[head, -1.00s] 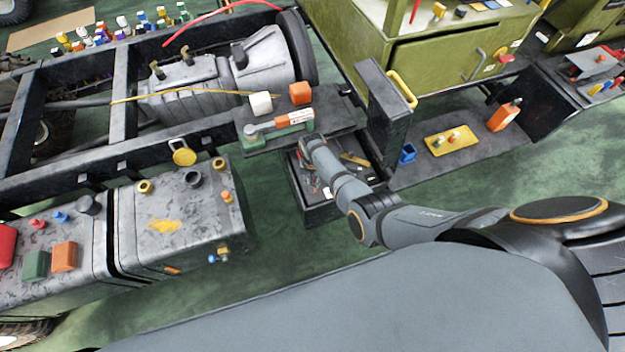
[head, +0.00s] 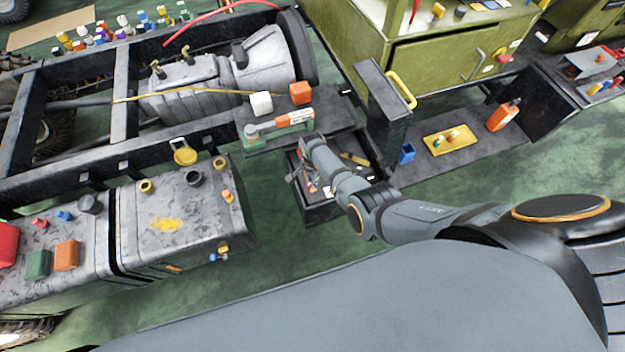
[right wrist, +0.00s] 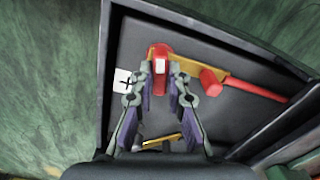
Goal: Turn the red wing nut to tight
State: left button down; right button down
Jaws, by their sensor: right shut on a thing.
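The red wing nut (right wrist: 160,54) shows in the right wrist view at the top middle, with a pale spot at its centre. It sits at the left end of a yellow-orange bar (right wrist: 193,68) in a dark open box. My right gripper (right wrist: 160,76) reaches into the box, its two fingertips closed in on either side of the wing nut, partly hiding it. In the head view my right gripper (head: 297,174) is small over the box, and the nut cannot be made out there. My left gripper is not in view.
The dark box (head: 318,213) has raised walls close around my gripper. A red block (right wrist: 212,82) and a white marked card (right wrist: 123,82) lie near the fingers. A green-and-orange tool (head: 277,127) lies on the shelf just behind. A dark upright case (head: 386,110) stands to the right.

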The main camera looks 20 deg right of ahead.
jog(key=shift+m, duration=0.6)
jog(key=c, duration=1.3)
grip_release()
jog(key=shift+r, duration=0.1)
notch_tip(320, 180, up, 12)
jog(key=shift+f, duration=0.1)
jog(key=shift+d, duration=0.1)
